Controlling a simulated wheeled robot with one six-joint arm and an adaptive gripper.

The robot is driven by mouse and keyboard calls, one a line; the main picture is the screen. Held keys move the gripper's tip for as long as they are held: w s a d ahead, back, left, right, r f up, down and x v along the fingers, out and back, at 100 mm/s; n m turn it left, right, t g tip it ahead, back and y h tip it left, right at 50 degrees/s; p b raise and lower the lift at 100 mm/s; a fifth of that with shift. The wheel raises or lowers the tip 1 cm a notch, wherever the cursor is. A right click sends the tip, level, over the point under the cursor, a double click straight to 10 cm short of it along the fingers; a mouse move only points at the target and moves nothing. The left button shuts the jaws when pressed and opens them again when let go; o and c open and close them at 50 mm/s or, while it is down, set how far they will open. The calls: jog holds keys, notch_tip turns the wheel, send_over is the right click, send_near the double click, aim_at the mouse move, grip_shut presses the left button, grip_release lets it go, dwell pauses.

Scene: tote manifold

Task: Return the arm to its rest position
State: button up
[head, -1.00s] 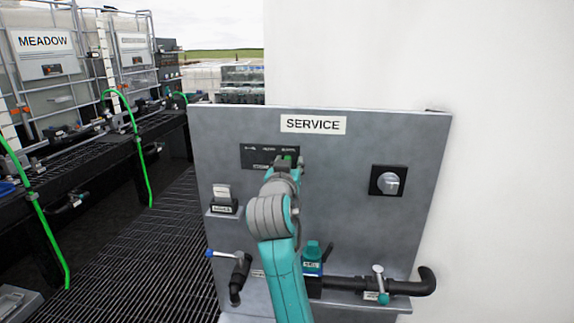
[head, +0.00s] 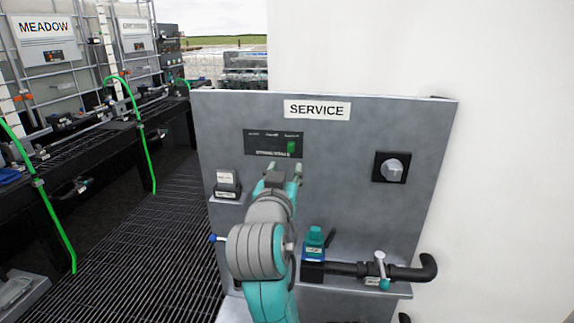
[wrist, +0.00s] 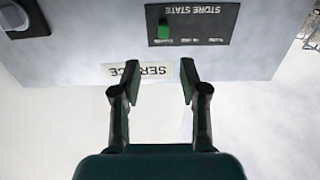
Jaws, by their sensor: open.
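My gripper (head: 284,169) is in front of the grey service panel (head: 345,130), below the dark store state plate (head: 262,143) with its green slider (head: 291,147). The slider is at the right end of the plate. In the wrist view my gripper (wrist: 157,75) has its two fingers apart with nothing between them. The wrist picture is upside down, with the SERVICE label (wrist: 137,71) partly behind the fingers and the store state plate (wrist: 193,24) beyond them. My arm covers part of the lower panel.
A grey knob (head: 391,169) is at the panel's right. A black pipe (head: 350,269) with a valve and a teal-capped bottle (head: 315,240) are low on the panel. A small switch box (head: 227,184) is at left. Grated floor (head: 150,235) lies left of the panel.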

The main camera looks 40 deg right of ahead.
jog(key=shift+s+a, duration=0.1)
jog(key=shift+a, duration=0.1)
dwell(0.5)
jog(key=s+a+f+n+t+y, duration=0.2)
jog(key=s+a+f+n+y, duration=0.15)
jog(key=f, duration=0.55)
jog(key=s+a+f+n+t+y, duration=0.1)
jog(key=s+a+f+n+y, duration=0.3)
jog(key=f, duration=0.6)
jog(key=s+a+f+n+t+y, duration=0.25)
jog(key=a+f, duration=0.35)
jog(key=f, duration=0.3)
jog(key=s+a+f+n+g+y, duration=0.1)
jog(key=s+a+f+y, duration=0.35)
jog(key=s, duration=0.85)
jog(key=s+a+f, duration=0.1)
jog(key=s+a, duration=0.1)
jog(key=s, duration=1.3)
jog(key=shift+f+m+g, duration=0.3)
jog(key=shift+g, duration=0.05)
